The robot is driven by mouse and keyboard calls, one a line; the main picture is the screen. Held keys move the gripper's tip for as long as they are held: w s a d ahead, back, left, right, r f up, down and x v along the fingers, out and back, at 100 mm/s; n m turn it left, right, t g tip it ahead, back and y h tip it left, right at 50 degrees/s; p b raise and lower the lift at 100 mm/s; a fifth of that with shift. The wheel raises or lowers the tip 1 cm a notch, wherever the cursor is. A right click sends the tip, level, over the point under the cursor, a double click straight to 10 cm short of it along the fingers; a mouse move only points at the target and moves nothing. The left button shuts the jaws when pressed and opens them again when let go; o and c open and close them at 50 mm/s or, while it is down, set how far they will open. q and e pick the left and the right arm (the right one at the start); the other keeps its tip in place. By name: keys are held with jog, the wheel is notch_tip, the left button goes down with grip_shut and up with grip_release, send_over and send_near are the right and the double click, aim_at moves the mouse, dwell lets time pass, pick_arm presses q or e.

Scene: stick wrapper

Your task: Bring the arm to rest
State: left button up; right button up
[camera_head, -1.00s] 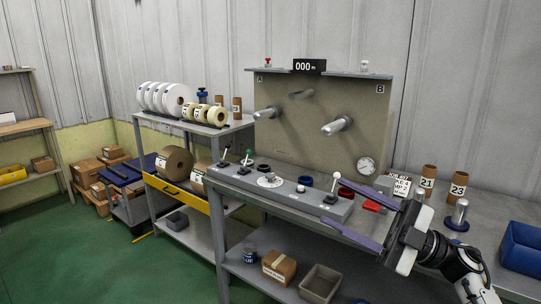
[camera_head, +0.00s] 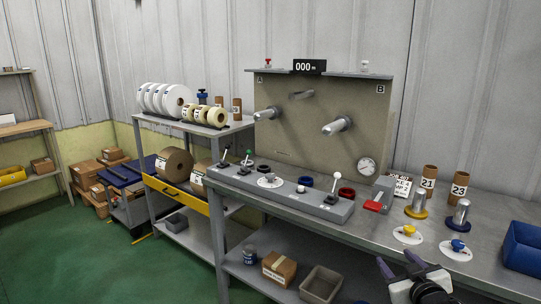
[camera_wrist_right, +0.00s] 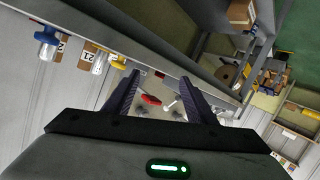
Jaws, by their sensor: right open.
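My right gripper (camera_head: 398,272) is at the bottom right of the head view, low in front of the bench's front edge. Its two dark purple fingers are spread and nothing is between them. The right wrist view shows the same open fingers (camera_wrist_right: 157,95), with the bench seen tilted beyond them. My left gripper is in neither view.
The grey bench (camera_head: 300,204) carries a control box with levers (camera_head: 290,194), a red-tabbed block (camera_head: 376,205), yellow (camera_head: 408,231) and blue (camera_head: 457,245) knobs, cardboard tubes (camera_head: 460,184) and a blue bin (camera_head: 524,248). A box (camera_head: 279,268) and grey bin (camera_head: 320,284) stand on the shelf below.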

jog(key=s+a+f+g+y+b, duration=0.1)
jog(key=s+a+f, duration=0.1)
jog(key=s+f, duration=0.25)
jog(key=s+a+f+g, duration=0.1)
jog(key=s+a+f, duration=0.2)
jog(key=f, duration=0.3)
jog(key=s+a+f+g+b, duration=0.1)
jog(key=s+a+f, duration=0.3)
jog(key=s, duration=0.6)
jog(key=s+a+f+g+y+b, duration=0.1)
jog(key=s+a+f, duration=0.3)
jog(key=s, duration=0.6)
jog(key=s+a+f+g+y+b, duration=0.1)
jog(key=s+a+f+g, duration=0.1)
jog(key=s+a+f, duration=0.2)
jog(key=s+f, duration=0.3)
jog(key=s, duration=0.3)
jog(key=shift+s+f+m, duration=0.3)
jog(key=shift+s+f, duration=0.05)
jog(key=shift+f, duration=0.05)
jog(key=shift+a, duration=0.1)
